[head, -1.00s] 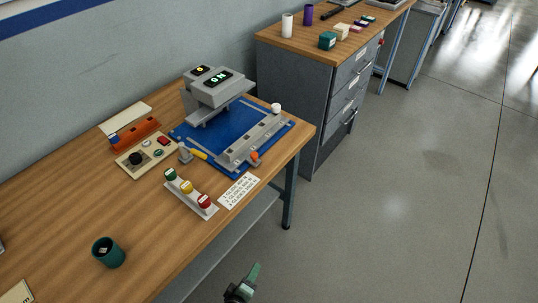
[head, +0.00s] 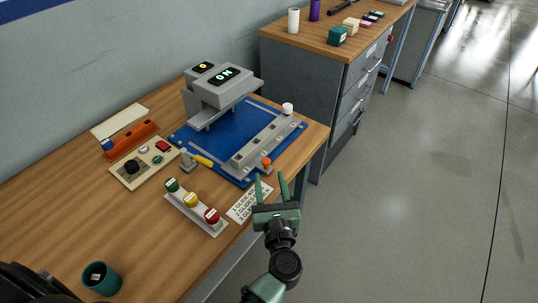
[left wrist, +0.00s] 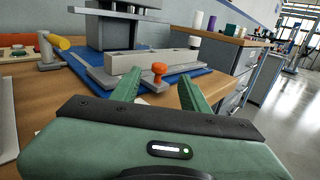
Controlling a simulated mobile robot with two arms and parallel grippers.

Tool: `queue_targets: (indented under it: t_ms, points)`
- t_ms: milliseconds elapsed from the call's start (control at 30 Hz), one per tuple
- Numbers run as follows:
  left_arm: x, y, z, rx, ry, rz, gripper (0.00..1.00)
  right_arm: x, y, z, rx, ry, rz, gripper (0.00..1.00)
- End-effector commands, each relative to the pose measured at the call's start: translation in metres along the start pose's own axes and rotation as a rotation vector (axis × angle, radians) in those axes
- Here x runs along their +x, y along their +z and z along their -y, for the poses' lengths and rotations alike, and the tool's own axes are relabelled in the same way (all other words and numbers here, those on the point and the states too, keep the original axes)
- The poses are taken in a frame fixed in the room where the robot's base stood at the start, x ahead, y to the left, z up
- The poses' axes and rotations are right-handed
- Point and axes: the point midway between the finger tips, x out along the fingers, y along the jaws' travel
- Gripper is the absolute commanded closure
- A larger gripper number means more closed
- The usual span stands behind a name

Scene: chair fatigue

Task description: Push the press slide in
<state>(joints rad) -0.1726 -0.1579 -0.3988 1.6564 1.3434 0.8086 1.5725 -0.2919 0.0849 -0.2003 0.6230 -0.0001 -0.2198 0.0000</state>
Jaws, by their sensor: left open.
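The press (head: 222,84) stands on a blue base plate (head: 212,147) at the back of the table, with a lit "ON" on its top. The grey slide (head: 265,143) lies along the plate's front right side, with an orange knob (head: 266,161) at its near end and a white knob (head: 288,108) at its far end. My left gripper (head: 271,180) is open and empty just in front of the orange knob, apart from it. In the left wrist view the orange knob (left wrist: 159,72) shows beyond and between the green fingers (left wrist: 156,88). My right gripper is not in view.
A button strip (head: 195,207) with green, yellow and red buttons and a printed card (head: 249,201) lie left of my gripper. A control panel (head: 144,163), an orange holder (head: 131,140) and a teal cup (head: 101,278) are farther left. A grey cabinet (head: 309,86) stands behind right.

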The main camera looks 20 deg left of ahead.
Motion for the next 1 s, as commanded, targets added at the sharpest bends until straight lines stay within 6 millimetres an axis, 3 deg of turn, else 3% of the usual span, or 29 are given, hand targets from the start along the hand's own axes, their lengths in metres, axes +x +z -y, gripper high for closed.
queue_targets:
  t_ms: [167, 500, 900, 1000]
  points:
    - [0.018, 0.003, -0.001, -0.026, 0.009, 0.000, 0.55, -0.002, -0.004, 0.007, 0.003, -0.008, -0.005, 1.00]
    - [0.068, 0.002, -0.001, -0.021, 0.006, 0.000, 0.55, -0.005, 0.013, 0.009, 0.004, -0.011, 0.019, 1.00]
    - [0.077, 0.001, -0.002, -0.021, 0.006, -0.002, 0.55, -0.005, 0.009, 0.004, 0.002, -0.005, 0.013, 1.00]
    - [0.077, 0.001, -0.002, -0.021, 0.006, -0.002, 0.83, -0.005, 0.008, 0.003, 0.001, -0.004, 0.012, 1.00]
